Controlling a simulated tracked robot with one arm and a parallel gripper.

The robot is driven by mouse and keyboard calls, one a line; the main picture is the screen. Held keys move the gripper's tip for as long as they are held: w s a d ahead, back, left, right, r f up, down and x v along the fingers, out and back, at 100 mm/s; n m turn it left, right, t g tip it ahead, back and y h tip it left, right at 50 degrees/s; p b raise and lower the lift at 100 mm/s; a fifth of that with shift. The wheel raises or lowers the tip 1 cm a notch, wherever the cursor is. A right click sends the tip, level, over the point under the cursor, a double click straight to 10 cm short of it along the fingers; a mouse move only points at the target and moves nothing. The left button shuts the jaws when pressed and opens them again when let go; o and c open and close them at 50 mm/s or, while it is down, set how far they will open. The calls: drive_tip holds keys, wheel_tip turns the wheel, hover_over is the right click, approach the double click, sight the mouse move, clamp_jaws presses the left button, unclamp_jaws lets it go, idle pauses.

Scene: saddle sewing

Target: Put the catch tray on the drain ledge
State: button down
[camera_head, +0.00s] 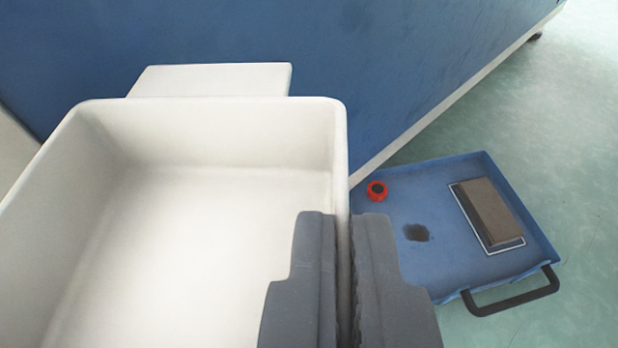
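The white catch tray (210,185) is a deep, empty, rectangular bin that fills the left and middle of the view. My gripper (343,222) has one grey finger inside the tray and one outside, closed on its right wall. The near part of the tray is cut off by the frame. A flat white ledge (212,80), probably the drain ledge, sticks out from the blue panel just past the tray's far rim. The rim overlaps the ledge's front in the picture. I cannot tell whether they touch or how their heights compare.
A large blue panel (330,45) with a pale lower edge stands behind. Greenish floor (585,130) is clear at far right.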

drive_tip(key=shift+w+a, duration=0.15)
drive_tip(key=shift+w, duration=0.7)
wheel_tip(320, 180, down, 4)
drive_tip(key=shift+r+b, duration=0.2)
drive_tip(key=shift+b, duration=0.5)
drive_tip(key=c, duration=1.6)
unclamp_jaws()
drive_tip(key=shift+c, duration=0.2)
drive_tip(key=shift+s, duration=0.1)
drive_tip(key=p+v, duration=0.2)
drive_tip(key=v, duration=1)
drive_tip(key=shift+r+p, duration=0.1)
drive_tip(key=shift+p, duration=0.2)
